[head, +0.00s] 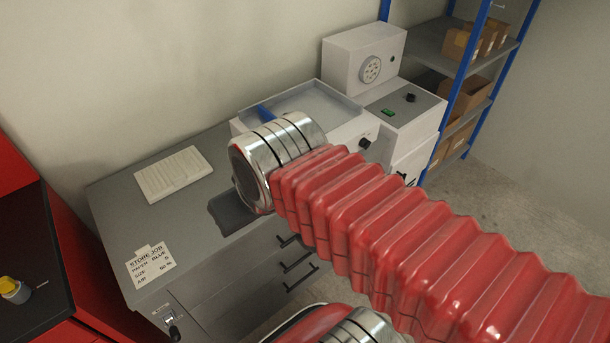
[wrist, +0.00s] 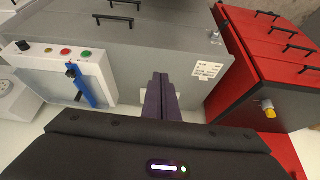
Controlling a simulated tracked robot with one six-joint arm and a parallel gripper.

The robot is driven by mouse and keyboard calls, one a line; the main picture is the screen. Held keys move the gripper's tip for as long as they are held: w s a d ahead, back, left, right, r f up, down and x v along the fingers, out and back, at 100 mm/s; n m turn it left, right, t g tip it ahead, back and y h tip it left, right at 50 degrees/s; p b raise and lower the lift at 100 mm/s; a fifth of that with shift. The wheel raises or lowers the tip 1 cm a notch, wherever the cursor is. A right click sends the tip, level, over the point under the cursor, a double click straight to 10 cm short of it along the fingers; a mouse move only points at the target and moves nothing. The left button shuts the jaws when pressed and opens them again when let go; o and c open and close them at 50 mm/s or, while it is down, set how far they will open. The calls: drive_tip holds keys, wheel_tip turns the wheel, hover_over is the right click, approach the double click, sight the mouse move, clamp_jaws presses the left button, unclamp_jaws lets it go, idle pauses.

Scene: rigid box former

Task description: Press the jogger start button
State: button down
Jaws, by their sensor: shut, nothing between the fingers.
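The jogger appears to be the white machine with a shallow grey tray (head: 310,100) on the desk; it also shows at the left of the wrist view (wrist: 45,82). Its front edge carries a green button (wrist: 86,54), a red button (wrist: 65,51) and a black knob (wrist: 22,45). Which button is start cannot be read; the green one looks likely. A blue part (wrist: 82,86) stands beside the buttons. My gripper (wrist: 160,77) is shut and empty, over the grey desktop to the right of the green button and apart from it. My arm hides part of the machine in the head view.
Another white machine (head: 364,58) and a blue shelf rack (head: 466,80) are behind right.

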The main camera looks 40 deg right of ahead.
drive_tip(key=w+d+f+m+g+y, duration=0.1)
drive_tip(key=w+d+f+m+y, duration=0.4)
drive_tip(key=d+f+m, duration=0.8)
drive_tip(key=d+f+m+t+h, duration=0.1)
drive_tip(key=d+f+m+t, duration=0.1)
drive_tip(key=d+f+m, duration=0.3)
drive_tip(key=d+f+m+t+h, duration=0.1)
drive_tip(key=d+f+m, duration=0.3)
drive_tip(key=d+m, duration=0.5)
drive_tip(key=shift+s+d+f+m+t, duration=0.35)
drive_tip(key=shift+s+f+m+t, duration=0.1)
drive_tip(key=shift+m+t, duration=0.15)
drive_tip(key=shift+w+r, duration=0.1)
drive_tip(key=w, duration=0.8)
drive_tip(key=shift+w+a, duration=0.15)
drive_tip(key=shift+w, duration=0.2)
